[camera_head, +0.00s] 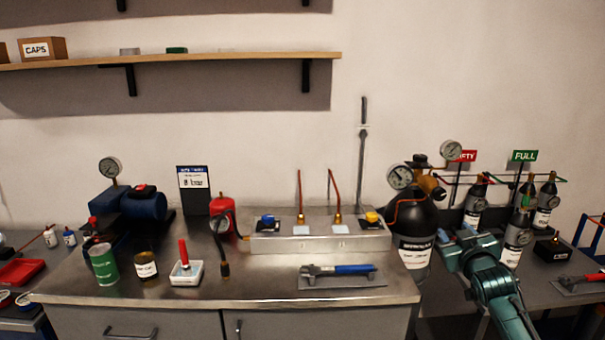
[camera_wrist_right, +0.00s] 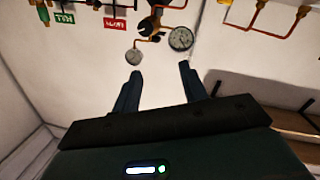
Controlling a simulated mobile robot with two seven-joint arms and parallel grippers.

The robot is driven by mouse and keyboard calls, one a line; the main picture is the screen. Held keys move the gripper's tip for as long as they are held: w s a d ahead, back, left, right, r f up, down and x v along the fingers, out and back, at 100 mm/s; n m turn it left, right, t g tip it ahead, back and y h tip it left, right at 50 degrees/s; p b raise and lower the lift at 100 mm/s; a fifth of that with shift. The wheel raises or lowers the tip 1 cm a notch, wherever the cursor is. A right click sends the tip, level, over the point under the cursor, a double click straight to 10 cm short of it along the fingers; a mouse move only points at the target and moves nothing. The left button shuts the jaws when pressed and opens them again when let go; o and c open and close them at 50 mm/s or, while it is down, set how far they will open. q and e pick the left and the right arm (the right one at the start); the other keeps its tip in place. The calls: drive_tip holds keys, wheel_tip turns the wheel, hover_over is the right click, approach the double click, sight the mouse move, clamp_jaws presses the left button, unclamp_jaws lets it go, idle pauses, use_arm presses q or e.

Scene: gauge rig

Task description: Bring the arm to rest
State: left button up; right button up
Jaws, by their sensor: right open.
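My right arm is teal and comes in from the bottom right in the head view. Its gripper (camera_head: 467,236) is raised in front of the right bench, near the bottles. In the right wrist view the gripper (camera_wrist_right: 160,72) has its two dark fingers spread apart with nothing between them. Beyond the fingertips a round gauge (camera_wrist_right: 180,38) and brass fittings show against the wall. My left arm and gripper do not show in the head view.
A large black cylinder (camera_head: 413,235) stands left of my right gripper. Several small bottles (camera_head: 515,235) stand behind and right of it, under the FULL sign (camera_head: 524,155). The steel bench (camera_head: 240,290) holds a wrench (camera_head: 338,271), a manifold block (camera_head: 320,243) and cans.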

drive_tip(key=s+a+f+n+g+y, duration=0.1)
drive_tip(key=s+a+f+g+y, duration=0.1)
drive_tip(key=s+a+f, duration=0.55)
drive_tip(key=s+a+f+g+y, duration=0.15)
drive_tip(key=s+a+f, duration=0.35)
drive_tip(key=s+f, duration=0.6)
drive_tip(key=s+a+f+g, duration=0.1)
drive_tip(key=s+a+f, duration=0.1)
drive_tip(key=s, duration=0.5)
drive_tip(key=s+a+f+g+y, duration=0.1)
drive_tip(key=s+a+f, duration=0.2)
drive_tip(key=s, duration=0.4)
drive_tip(key=s+a+f+g+y, duration=0.1)
drive_tip(key=s+a+f, duration=0.2)
drive_tip(key=s, duration=0.4)
drive_tip(key=shift+a+m, duration=0.4)
drive_tip(key=shift+a, duration=0.05)
